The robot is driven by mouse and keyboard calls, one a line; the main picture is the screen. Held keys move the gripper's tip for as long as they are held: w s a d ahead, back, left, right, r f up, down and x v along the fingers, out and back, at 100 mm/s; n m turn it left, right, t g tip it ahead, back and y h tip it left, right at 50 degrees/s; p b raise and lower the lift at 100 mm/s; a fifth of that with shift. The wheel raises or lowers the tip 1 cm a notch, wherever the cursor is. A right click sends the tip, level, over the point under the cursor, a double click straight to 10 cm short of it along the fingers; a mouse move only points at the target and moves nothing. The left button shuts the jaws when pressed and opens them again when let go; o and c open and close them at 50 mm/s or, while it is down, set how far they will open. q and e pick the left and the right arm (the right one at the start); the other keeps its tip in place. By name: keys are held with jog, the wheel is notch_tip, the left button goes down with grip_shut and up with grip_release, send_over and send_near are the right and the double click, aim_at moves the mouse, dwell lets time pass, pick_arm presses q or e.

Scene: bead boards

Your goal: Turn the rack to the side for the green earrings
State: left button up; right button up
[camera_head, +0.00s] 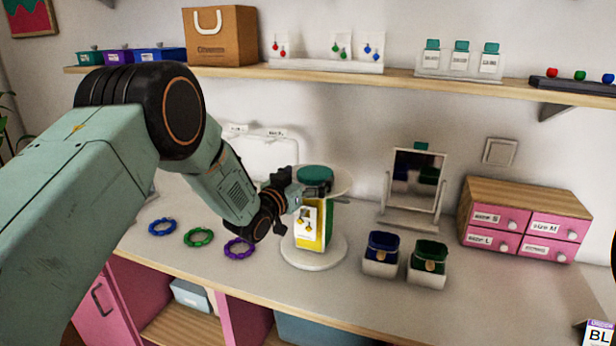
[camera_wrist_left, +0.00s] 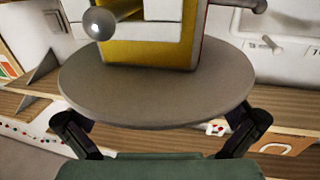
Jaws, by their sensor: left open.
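The rotating earring rack stands on a round white base (camera_head: 314,252) at the middle of the counter. Contact cannot be told. My right gripper is out of view.
Blue, green and purple bracelets (camera_head: 198,237) lie left of the rack. Two ring boxes (camera_head: 428,264), a mirror (camera_head: 415,182) and pink drawers (camera_head: 535,228) stand to the right. A shelf (camera_head: 400,77) with earring cards and a paper bag (camera_head: 221,36) runs above.

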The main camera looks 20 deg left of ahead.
pick_arm(q)
jog(key=shift+w+d, duration=0.1)
jog(key=shift+d, duration=0.3)
jog(key=shift+c, duration=0.6)
jog(key=shift+a, duration=0.25)
jog(key=c, duration=0.6)
jog(key=shift+d, duration=0.1)
jog(key=c, duration=0.8)
jog(key=shift+c, duration=0.2)
